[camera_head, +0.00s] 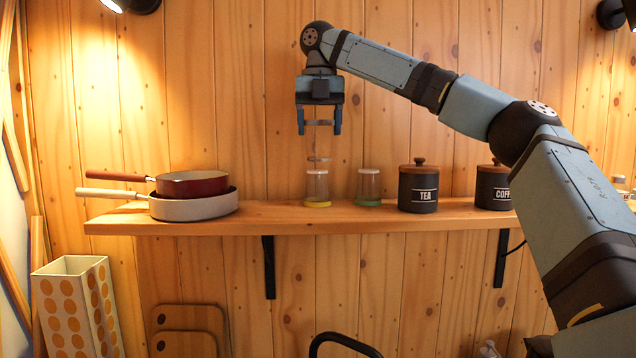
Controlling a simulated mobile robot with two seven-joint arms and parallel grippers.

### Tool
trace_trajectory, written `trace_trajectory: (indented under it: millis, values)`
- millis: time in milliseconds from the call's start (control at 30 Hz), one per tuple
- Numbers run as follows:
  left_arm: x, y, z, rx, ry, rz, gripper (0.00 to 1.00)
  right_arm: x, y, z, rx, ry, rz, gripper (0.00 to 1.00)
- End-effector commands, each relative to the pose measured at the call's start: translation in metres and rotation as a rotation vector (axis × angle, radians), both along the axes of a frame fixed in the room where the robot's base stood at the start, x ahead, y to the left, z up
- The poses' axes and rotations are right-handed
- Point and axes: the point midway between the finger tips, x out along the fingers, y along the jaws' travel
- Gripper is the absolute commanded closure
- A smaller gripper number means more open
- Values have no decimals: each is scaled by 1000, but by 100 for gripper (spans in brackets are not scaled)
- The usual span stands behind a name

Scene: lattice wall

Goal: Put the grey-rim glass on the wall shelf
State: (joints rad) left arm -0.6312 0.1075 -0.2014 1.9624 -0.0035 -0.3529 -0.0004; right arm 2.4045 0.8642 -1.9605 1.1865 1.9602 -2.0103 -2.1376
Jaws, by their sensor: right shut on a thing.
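My right gripper (319,130) points straight down above the wall shelf (270,217) and is shut on a clear glass, the grey-rim glass (319,145). The glass is upright in line and see-through, with one greyish band between the fingers and another at its lower end. It hangs in the air, directly above a clear glass with a yellow band at its bottom (317,188) in the picture. I cannot tell the exact depth between them. My left gripper is not in view.
On the shelf, a green-banded glass (368,187) stands right of the yellow-banded one. Further right are the TEA canister (418,188) and COFFEE canister (493,187). A red pan (190,184) sits on a pale pan (193,206) at left. Bare shelf lies between pans and glasses.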

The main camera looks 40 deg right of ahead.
Motion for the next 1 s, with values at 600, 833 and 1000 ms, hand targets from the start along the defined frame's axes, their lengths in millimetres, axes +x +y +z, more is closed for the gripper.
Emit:
trace_trajectory:
  millis: [600, 833, 1000]
  values:
    - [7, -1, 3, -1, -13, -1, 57, 0, 0, -86, 1, 1, 0, 63]
    - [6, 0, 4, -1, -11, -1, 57, 0, 0, -109, 1, 2, 1, 63]
    - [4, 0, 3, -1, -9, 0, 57, 0, 0, -111, 1, -1, -1, 63]
